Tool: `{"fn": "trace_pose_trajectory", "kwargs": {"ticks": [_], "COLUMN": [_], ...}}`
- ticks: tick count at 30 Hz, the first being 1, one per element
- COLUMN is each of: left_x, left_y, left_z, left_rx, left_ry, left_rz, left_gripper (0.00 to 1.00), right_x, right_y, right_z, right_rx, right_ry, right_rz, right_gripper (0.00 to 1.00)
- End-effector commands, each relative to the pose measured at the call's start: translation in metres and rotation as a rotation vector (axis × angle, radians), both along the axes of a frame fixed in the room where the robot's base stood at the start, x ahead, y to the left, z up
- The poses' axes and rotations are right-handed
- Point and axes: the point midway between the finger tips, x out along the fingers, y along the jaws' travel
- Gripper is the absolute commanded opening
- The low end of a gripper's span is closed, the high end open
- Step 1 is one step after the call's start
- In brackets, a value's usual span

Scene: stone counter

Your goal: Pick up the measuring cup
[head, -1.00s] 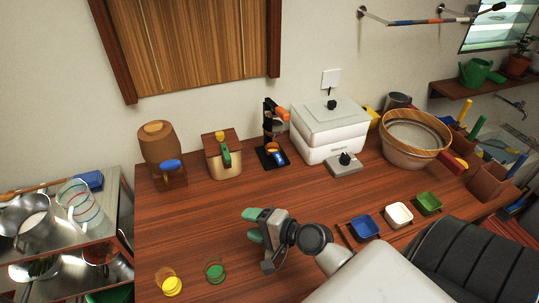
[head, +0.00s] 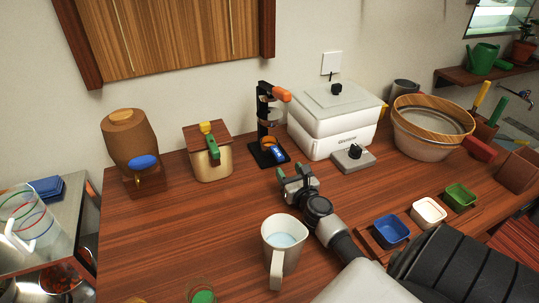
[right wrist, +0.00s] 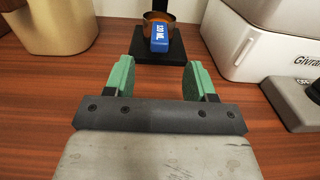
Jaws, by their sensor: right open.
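An amber-brown cup with a blue handle (head: 278,154) marked "100 ML" sits on the black base of a stand (head: 264,120) at the back middle of the counter. In the right wrist view the blue handle (right wrist: 159,38) faces me, with the cup's amber bowl behind it. My right gripper (head: 292,172) is open and empty, in front of the cup and apart from it. In the right wrist view its green fingers (right wrist: 158,72) stand apart, one on each side of the handle's line. My left gripper is not in view.
A white jug (head: 283,243) with pale liquid shows in front, by my right arm. A white appliance (head: 330,120) and a grey control block (head: 353,157) are right of the stand. A tan container (head: 211,160) is left. Small bowls (head: 391,230) lie at right.

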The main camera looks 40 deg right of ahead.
Motion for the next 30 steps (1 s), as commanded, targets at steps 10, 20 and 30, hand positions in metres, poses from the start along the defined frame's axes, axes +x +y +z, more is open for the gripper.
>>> {"fn": "trace_pose_trajectory", "kwargs": {"ticks": [10,20,30], "left_x": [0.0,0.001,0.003], "left_y": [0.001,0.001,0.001], "left_z": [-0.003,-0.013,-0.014], "left_rx": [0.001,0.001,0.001], "left_ry": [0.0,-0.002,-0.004], "left_rz": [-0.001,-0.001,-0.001], "left_gripper": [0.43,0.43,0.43], "right_x": [0.039,0.078,0.087], "right_y": [-0.013,-0.026,-0.029], "right_z": [0.0,-0.004,-0.003], "right_rx": [-0.002,-0.003,-0.004], "right_ry": [0.001,-0.001,0.001], "right_rz": [0.001,0.002,0.003], "right_gripper": [0.55,0.55,0.55]}}
